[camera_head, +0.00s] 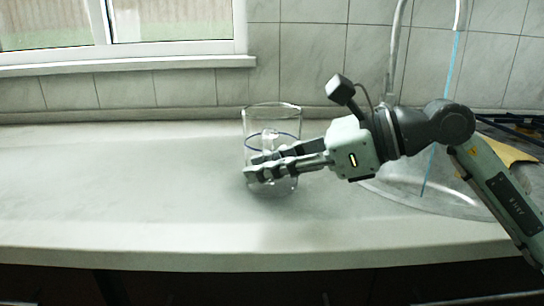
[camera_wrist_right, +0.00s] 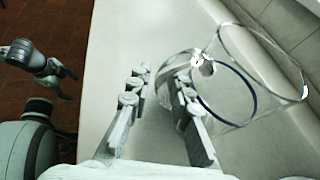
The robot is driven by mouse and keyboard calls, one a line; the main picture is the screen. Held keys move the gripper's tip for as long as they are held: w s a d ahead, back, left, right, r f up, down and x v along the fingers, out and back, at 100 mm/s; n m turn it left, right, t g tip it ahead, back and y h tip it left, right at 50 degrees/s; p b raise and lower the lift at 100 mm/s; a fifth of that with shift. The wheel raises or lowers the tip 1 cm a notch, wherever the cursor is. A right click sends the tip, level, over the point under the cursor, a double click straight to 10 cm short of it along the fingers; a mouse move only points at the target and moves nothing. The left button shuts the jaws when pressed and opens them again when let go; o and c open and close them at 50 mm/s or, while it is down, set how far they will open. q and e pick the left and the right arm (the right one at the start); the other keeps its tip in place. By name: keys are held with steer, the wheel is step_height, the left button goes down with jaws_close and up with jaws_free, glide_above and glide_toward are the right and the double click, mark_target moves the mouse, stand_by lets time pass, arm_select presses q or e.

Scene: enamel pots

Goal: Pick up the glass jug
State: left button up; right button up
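The clear glass jug (camera_head: 287,125) with a dark blue line around it stands upright on the counter in the head view. In the right wrist view the jug (camera_wrist_right: 270,75) is to the right of the fingers, its handle (camera_wrist_right: 203,66) close to the right-hand finger's tip. My right gripper (camera_head: 250,167) reaches in from the right, in front of the jug's lower part. Whether a finger touches the jug I cannot tell. My left gripper (camera_wrist_right: 67,86) shows small at the wrist view's left; its finger state is unclear.
The pale counter (camera_head: 120,190) is clear left of the jug. A round sink (camera_head: 405,180) with a tall faucet (camera_head: 393,60) lies at the right, behind my right arm. A tiled wall (camera_head: 180,88) and window sill bound the back.

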jaws_close()
steer(key=shift+r, duration=0.15)
